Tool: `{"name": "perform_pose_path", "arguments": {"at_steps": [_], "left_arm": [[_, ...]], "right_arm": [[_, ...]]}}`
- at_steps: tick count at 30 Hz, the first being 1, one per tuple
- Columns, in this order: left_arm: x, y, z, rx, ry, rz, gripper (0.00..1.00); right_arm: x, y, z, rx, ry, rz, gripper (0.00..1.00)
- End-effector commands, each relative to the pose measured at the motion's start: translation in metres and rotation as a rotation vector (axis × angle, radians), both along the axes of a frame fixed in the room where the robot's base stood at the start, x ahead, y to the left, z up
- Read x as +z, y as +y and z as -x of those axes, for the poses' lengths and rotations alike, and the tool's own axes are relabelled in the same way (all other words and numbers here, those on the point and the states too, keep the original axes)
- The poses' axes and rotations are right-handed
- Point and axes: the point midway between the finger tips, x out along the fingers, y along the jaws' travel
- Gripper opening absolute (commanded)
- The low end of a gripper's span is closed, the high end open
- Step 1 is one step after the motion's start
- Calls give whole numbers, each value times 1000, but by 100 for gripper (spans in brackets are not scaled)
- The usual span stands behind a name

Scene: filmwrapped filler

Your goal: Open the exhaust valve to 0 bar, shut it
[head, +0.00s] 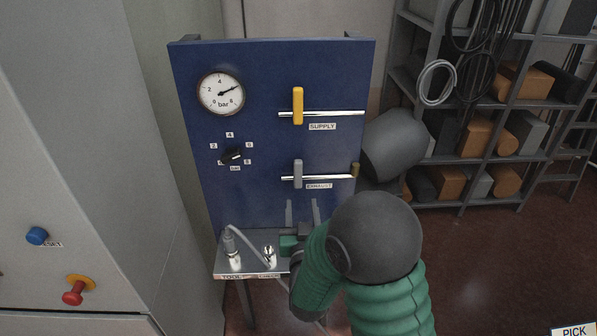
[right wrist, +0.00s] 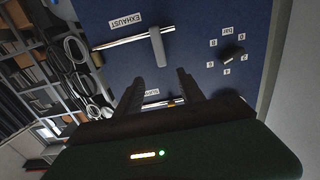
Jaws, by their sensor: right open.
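A blue panel (head: 265,140) stands ahead. Its round gauge (head: 220,94) has the needle pointing right and slightly up, near 6 bar. The exhaust valve's grey lever (head: 298,174) stands upright, across its horizontal pipe; in the right wrist view the same lever (right wrist: 157,46) lies beyond my fingertips. The supply valve's yellow lever (head: 298,106) is also upright across its pipe. My right gripper (head: 302,212) is open and empty, just below the exhaust lever and apart from it; its two fingers also show in the wrist view (right wrist: 160,86). My left gripper is not in view.
A black pressure knob (head: 232,155) sits under the gauge. A small ledge (head: 250,272) below the panel holds hose fittings. A grey cabinet with a blue button (head: 37,236) and a red knob (head: 74,291) is at left. Loaded shelves (head: 455,205) stand at right.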

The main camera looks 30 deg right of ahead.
Motion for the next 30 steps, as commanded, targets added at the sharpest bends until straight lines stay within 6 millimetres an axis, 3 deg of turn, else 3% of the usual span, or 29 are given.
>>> {"name": "perform_pose_path", "arguments": {"at_steps": [2, 4, 16, 21, 29, 30], "left_arm": [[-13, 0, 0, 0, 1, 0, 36], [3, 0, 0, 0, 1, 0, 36], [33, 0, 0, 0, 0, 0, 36], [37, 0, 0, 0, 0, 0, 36], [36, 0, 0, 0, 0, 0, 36], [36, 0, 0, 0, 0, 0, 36]], "right_arm": [[-3, -10, -14, -3, -5, 2, 45], [4, -19, -30, -2, 1, 1, 45], [3, -69, -113, 1, 0, 0, 45], [1, -78, -129, 3, -1, 1, 45], [0, -79, -131, 3, 0, 0, 45], [0, -79, -131, 3, 0, 0, 42]]}}
